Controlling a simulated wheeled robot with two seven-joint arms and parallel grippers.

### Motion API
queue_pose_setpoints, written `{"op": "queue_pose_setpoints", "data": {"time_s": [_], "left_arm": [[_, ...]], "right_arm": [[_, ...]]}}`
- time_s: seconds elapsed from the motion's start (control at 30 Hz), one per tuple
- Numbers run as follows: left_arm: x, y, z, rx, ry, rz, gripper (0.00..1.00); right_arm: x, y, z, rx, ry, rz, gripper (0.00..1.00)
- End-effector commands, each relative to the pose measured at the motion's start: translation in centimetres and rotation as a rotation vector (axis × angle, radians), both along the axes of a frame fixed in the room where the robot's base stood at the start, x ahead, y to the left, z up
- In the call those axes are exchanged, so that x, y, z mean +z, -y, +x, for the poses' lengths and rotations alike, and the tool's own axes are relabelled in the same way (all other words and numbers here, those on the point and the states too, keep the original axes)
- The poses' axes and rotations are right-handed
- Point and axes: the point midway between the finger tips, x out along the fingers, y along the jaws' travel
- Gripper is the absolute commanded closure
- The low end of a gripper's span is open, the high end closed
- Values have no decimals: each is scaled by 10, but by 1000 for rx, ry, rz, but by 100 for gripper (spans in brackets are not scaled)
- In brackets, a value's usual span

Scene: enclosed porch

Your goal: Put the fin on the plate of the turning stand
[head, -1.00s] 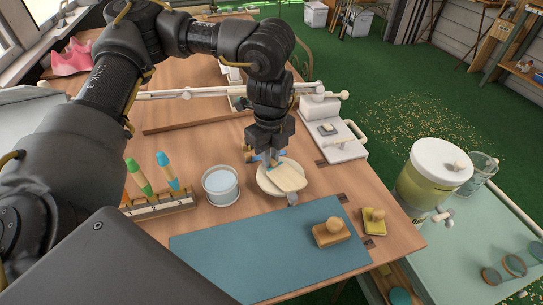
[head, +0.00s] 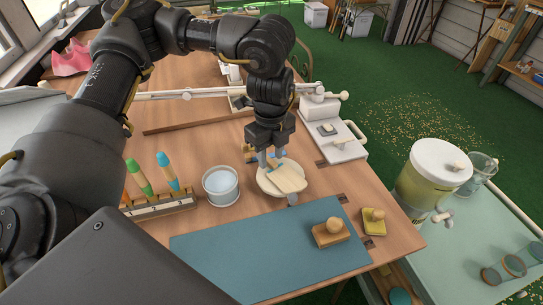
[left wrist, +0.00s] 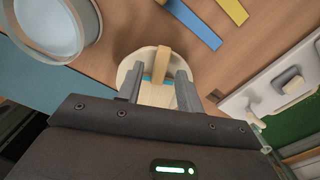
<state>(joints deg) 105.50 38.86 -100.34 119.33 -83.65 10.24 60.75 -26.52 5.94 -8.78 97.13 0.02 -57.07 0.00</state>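The fin (head: 289,178) is a flat pale board with a rounded end. It lies over the round off-white plate (head: 264,187) of the turning stand, and appears to rest on it. My left gripper (head: 272,159) is just above the fin's back left end, pointing down, with its fingers apart. In the left wrist view, the open fingers (left wrist: 157,90) are on either side of a pale piece with a teal stripe, apparently the fin (left wrist: 157,97), over the plate (left wrist: 131,62). A tan bar lies above the stripe. The finger tips' contact is unclear. My right gripper is not in view.
A clear cup (head: 220,186) stands left of the plate, beside a wooden rack (head: 158,204) with coloured tools. A blue mat (head: 265,248) lies in front, with a wooden knobbed block (head: 331,233) on it. A white tray (head: 340,148) is at the back right.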

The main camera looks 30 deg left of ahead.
Motion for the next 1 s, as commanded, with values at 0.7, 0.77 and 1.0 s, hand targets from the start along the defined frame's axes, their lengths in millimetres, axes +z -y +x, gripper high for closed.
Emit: {"op": "queue_pose_setpoints", "data": {"time_s": [0.7, 0.77, 1.0], "left_arm": [[112, 0, 0, 0, 1, 1, 64], [112, 0, 0, -1, 0, 1, 64], [112, 0, 0, 0, 0, 1, 64]], "right_arm": [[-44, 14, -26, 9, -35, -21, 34], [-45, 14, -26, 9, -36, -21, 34], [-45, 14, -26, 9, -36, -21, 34]]}}
